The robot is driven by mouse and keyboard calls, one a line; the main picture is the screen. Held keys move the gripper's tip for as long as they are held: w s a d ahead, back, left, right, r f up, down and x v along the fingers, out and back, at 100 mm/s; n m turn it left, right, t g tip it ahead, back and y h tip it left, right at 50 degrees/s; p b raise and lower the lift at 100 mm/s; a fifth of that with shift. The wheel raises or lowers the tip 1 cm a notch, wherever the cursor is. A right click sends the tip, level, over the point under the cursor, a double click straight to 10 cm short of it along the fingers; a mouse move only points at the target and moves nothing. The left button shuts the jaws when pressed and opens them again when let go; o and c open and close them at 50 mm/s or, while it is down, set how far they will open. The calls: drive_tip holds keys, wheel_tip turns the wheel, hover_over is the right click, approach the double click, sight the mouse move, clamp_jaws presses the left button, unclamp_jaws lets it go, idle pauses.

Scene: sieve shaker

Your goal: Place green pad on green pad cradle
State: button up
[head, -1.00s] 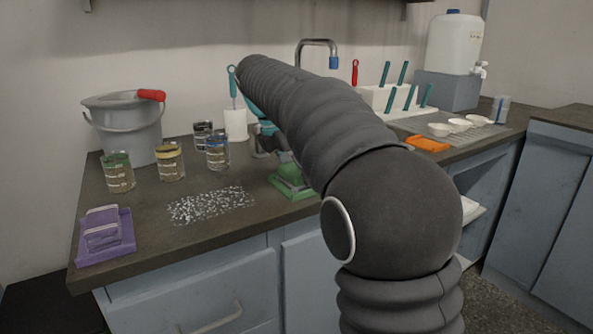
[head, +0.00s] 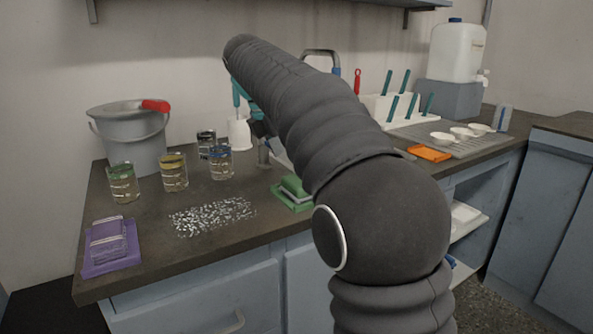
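The green pad (head: 295,185) is a green block with a pale band. It rests on the flat green pad cradle (head: 281,197) on the counter, just left of my arm. The right side of both is partly hidden by my arm. My gripper (head: 263,131) is up and to the left of the pad, apart from it. It is small, dark and mostly hidden behind my arm, so its fingers cannot be made out.
White granules (head: 212,216) lie spread on the counter (head: 180,262). Several labelled jars, such as the yellow-topped jar (head: 173,173), and a grey bucket (head: 130,140) stand behind. A purple cradle (head: 112,266) is at the front left. An orange item (head: 429,153) lies right.

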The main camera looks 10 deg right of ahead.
drive_tip(key=v, duration=0.5)
drive_tip(key=shift+r, duration=0.3)
drive_tip(key=s+d+f+m+t+y, duration=0.1)
drive_tip(key=s+d+f+m, duration=0.1)
drive_tip(key=s+f+m, duration=0.45)
drive_tip(key=s+d+f+m+t+y, duration=0.15)
drive_tip(key=s+m, duration=0.25)
drive_tip(key=s, duration=0.5)
drive_tip(key=s+f+m+t+y, duration=0.1)
drive_tip(key=s+f+m+y, duration=0.1)
drive_tip(key=s+f+m, duration=0.9)
wheel_tip(320, 180, down, 4)
drive_tip(key=s, duration=0.2)
drive_tip(key=shift+s+d+t, duration=0.25)
drive_tip(key=shift+s+t, duration=0.1)
